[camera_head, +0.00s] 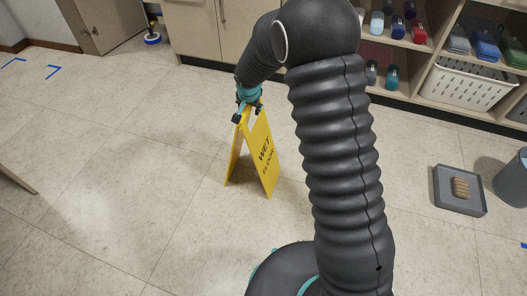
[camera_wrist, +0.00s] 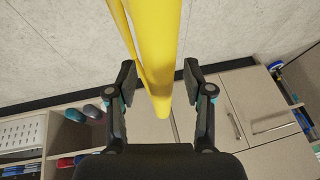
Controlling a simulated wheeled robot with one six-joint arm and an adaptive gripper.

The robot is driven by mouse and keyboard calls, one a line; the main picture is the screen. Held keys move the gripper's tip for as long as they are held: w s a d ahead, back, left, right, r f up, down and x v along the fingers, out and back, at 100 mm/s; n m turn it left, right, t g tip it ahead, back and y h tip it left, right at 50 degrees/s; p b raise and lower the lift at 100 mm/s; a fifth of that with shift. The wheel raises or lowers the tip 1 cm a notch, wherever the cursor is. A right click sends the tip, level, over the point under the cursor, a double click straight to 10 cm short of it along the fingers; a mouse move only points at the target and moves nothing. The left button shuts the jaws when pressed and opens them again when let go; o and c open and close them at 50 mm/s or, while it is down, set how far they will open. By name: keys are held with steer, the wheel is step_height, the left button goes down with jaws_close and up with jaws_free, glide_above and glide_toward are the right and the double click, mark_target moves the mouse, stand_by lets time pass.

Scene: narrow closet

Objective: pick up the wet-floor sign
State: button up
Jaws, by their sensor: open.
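The yellow wet-floor sign (camera_head: 264,158) stands upright and spread on the tiled floor, left of my arm in the head view. Black lettering shows on its front panel. My gripper (camera_head: 248,112) is at the top of the sign. In the wrist view the sign's yellow top (camera_wrist: 158,90) reaches between the two fingers of my gripper (camera_wrist: 160,88). The fingers are open, one on each side, with a gap visible on both sides of the sign. The rear panel is partly hidden in the head view.
Shelves with bottles and a white basket (camera_head: 468,84) line the back right. A grey tray (camera_head: 447,197) with a brown object lies on the floor at right, beside a grey bin (camera_head: 513,180). Cabinets (camera_head: 193,28) stand behind. The floor at left is mostly clear.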

stand_by(0.3)
jaws_close()
steer(key=shift+r, duration=0.2)
